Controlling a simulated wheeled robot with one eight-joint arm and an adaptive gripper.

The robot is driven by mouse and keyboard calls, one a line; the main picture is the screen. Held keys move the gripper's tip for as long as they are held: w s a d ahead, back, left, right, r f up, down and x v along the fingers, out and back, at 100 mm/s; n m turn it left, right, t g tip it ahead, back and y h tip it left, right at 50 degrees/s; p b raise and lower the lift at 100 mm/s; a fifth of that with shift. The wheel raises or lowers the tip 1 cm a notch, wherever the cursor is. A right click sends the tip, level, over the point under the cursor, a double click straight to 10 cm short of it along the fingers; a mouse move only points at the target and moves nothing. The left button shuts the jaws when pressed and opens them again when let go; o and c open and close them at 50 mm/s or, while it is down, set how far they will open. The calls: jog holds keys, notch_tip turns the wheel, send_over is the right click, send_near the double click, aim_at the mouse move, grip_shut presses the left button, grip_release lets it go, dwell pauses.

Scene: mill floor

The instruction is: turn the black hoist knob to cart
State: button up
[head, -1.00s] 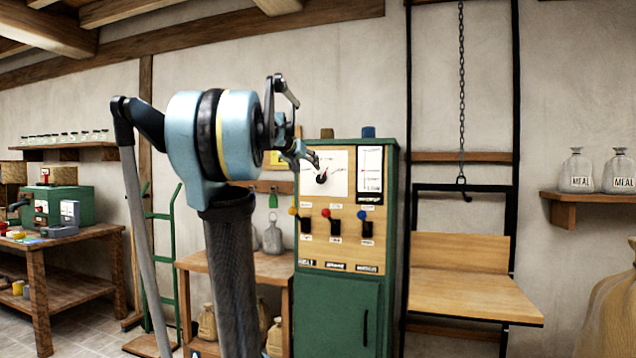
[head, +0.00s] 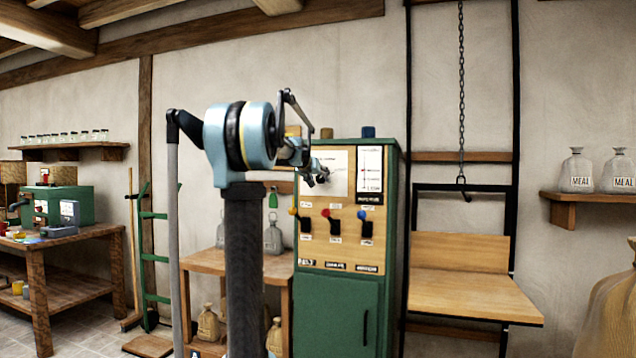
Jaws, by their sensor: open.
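The green control cabinet (head: 387,185) stands near the centre of the head view. Its upper panel has a white dial plate (head: 340,167), where the black knob sits. My gripper (head: 318,174) is open, with its fingertips in front of the left part of this plate. The fingers largely cover the knob, so its pointing direction cannot be read. Whether the fingers touch it cannot be told. The labels around the dial are too small to read.
Below the dial are levers with yellow (head: 293,211), red (head: 326,213) and blue (head: 362,214) tips. A hoist platform (head: 470,290) with chain and hook (head: 463,185) stands right of the cabinet. A wooden table (head: 205,262) is on its left.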

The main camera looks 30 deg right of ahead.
jog(key=shift+w+d+f, duration=0.1)
jog(key=shift+w+d, duration=0.1)
jog(key=shift+d, duration=0.05)
jog(key=c, duration=1)
jog(key=shift+c, duration=0.2)
jog(key=shift+w+a+n+g+h, duration=0.15)
jog(key=shift+n+g+h, duration=0.3)
jog(key=shift+n, duration=0.55)
jog(key=n+g+h, duration=0.1)
jog(key=n+h, duration=0.1)
jog(key=n, duration=0.1)
jog(key=shift+w+f, duration=0.1)
jog(key=shift+a+n, duration=0.1)
jog(key=shift+n, duration=0.2)
